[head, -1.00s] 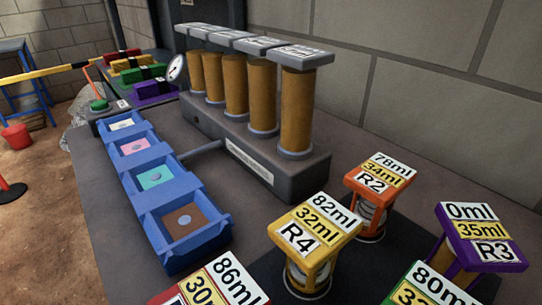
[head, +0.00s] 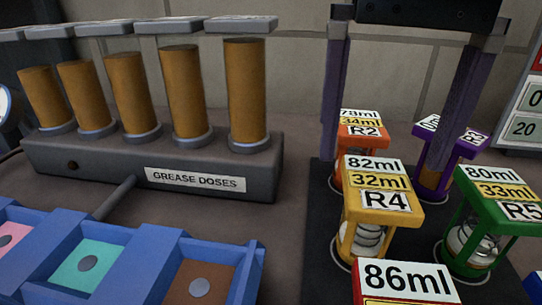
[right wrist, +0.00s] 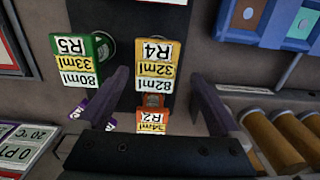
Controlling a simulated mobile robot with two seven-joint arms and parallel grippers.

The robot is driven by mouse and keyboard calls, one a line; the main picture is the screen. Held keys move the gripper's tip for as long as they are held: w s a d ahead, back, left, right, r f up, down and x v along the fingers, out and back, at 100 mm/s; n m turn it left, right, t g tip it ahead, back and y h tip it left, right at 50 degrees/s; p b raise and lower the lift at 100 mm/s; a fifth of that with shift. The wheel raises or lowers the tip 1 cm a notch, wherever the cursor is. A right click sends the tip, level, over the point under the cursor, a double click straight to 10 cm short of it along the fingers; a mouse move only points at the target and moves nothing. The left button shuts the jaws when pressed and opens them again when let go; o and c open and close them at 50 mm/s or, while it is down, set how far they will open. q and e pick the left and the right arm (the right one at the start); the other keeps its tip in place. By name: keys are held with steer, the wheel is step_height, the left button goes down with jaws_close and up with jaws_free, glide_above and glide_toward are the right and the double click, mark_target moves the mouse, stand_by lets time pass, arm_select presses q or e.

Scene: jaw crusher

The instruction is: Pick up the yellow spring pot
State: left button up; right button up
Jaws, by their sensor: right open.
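The yellow spring pot (head: 381,211), labelled R4, 82ml and 32ml, stands upright on a dark mat in the head view. Its spring shows below the yellow top. In the right wrist view the yellow pot (right wrist: 156,68) shows at the upper middle, between the finger lines. My right gripper (head: 381,160) is open and empty, its two purple-grey fingers pointing down above and behind the yellow pot in the head view. It also shows in the right wrist view (right wrist: 158,76). I cannot tell its exact height above the pot. My left gripper is not in view.
Close around stand an orange pot R2 (head: 360,131), a purple pot R3 (head: 463,143), a green pot R5 (head: 497,200) and a red-edged 86ml pot (head: 405,282). A grease dose rack (head: 150,165) and blue trays (head: 120,245) are at left.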

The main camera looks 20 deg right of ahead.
mark_target(380, 183)
steer(key=f, duration=0.4)
steer(key=shift+s+d, duration=0.1)
steer(key=shift+d, duration=0.2)
step_height(380, 183, down, 6)
steer(key=shift+r, duration=0.2)
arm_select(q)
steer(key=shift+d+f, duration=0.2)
arm_select(e)
steer(key=shift+c, duration=0.4)
steer(key=c, duration=1.4)
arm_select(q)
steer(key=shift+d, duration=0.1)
arm_select(e)
steer(key=shift+r, duration=0.1)
steer(key=shift+c, duration=0.2)
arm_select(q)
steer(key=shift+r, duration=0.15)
arm_select(e)
steer(key=shift+r, duration=0.1)
